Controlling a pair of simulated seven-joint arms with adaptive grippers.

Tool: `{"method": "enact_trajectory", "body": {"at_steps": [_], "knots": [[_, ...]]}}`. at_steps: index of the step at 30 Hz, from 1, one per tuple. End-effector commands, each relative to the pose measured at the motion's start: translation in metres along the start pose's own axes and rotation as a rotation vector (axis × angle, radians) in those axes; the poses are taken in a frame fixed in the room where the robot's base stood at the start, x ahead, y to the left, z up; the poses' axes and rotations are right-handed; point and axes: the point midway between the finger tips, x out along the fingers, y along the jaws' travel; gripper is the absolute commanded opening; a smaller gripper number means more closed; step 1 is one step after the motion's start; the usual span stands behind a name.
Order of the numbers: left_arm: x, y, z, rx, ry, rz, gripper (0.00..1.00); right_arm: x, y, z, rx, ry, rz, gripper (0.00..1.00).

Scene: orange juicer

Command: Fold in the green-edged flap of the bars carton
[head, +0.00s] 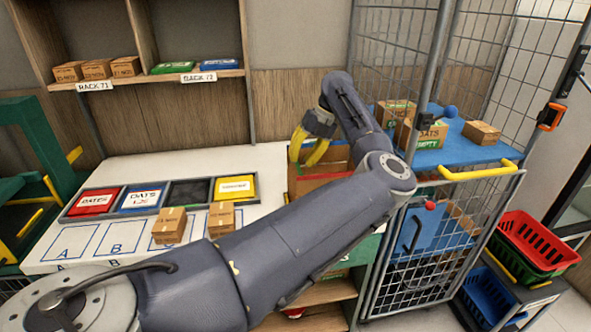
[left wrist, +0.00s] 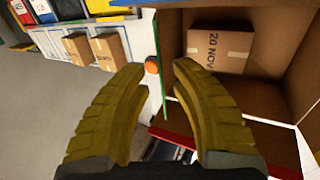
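The bars carton (head: 308,184) is an open brown carton at the right end of the white table in the head view, partly hidden by my left arm. The left wrist view looks into the carton (left wrist: 248,99), where a brown box marked "20 NOV" (left wrist: 218,50) lies. A thin green edge (left wrist: 161,80) shows at the carton's left, probably the flap seen nearly edge-on. My left gripper (head: 308,158) has its yellow fingers apart above the carton. In the left wrist view its fingertips (left wrist: 159,68) lie either side of the green edge; contact is unclear. My right gripper is not in view.
Two small brown boxes (head: 170,226) stand left of my arm, near the coloured bins (head: 145,198). A wire cage trolley (head: 438,110) with a blue shelf (head: 462,146) stands close on the carton's right. A rack shelf (head: 150,78) is behind.

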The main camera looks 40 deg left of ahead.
Motion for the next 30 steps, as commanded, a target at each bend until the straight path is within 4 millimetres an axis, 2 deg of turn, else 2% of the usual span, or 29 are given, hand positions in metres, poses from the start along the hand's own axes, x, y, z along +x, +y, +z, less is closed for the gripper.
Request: {"method": "enact_trajectory", "body": {"at_steps": [1,6,12,30], "knots": [[-0.01,0.0,0.0,0.001,-0.001,-0.002,0.24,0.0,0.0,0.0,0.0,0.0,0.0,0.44],[-0.035,0.0,0.0,0.001,-0.001,-0.002,0.24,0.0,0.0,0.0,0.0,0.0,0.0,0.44],[-0.054,0.0,0.0,0.001,0.0,0.0,0.24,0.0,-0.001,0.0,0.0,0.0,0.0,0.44],[-0.067,0.002,0.001,-0.004,-0.005,-0.008,0.24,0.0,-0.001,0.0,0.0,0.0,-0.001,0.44]]}}
